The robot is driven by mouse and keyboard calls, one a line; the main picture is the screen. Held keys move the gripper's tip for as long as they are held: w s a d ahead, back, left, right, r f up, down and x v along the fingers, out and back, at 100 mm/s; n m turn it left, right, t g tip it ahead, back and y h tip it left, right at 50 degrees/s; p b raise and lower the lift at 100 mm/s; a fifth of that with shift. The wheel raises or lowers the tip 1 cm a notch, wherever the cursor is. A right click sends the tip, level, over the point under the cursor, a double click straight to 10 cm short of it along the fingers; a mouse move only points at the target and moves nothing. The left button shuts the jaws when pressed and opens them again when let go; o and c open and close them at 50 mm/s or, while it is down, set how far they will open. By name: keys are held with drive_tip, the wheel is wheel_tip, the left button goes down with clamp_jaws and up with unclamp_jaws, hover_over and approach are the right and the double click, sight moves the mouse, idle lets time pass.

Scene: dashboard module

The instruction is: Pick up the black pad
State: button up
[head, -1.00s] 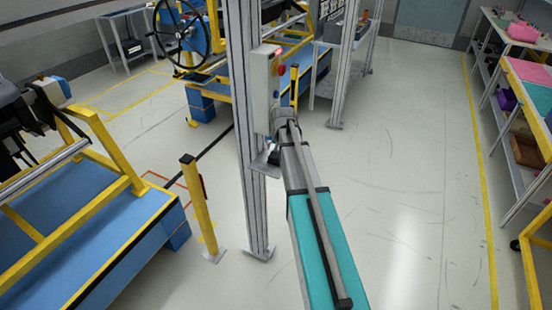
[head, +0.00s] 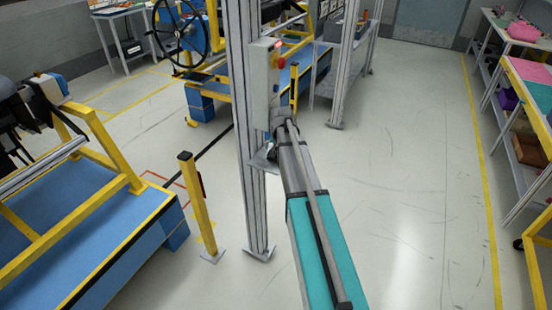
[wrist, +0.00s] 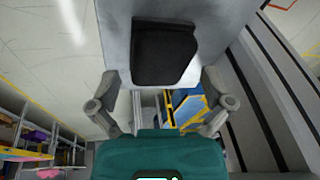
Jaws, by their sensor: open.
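The black pad (wrist: 162,52) is a dark, roughly square piece on a light grey plate (wrist: 117,45) in the wrist view. My gripper (wrist: 158,88) is open, its two fingers spread left and right just below the pad in that picture. Nothing is between the fingers, and I cannot tell whether they touch the plate. In the head view my gripper (head: 273,148) is small beside a small grey ledge (head: 260,161) on the aluminium post. The pad cannot be made out clearly there.
The upright post (head: 246,90) carries a control box (head: 263,85) with a red button just above my gripper. A yellow bollard (head: 198,205) stands to the left, near a blue and yellow bench (head: 70,215). The floor to the right is clear, up to shelves (head: 530,150).

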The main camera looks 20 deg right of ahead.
drive_tip(key=shift+b+x, duration=0.45)
drive_tip(key=shift+x, duration=0.35)
drive_tip(key=c, duration=0.7)
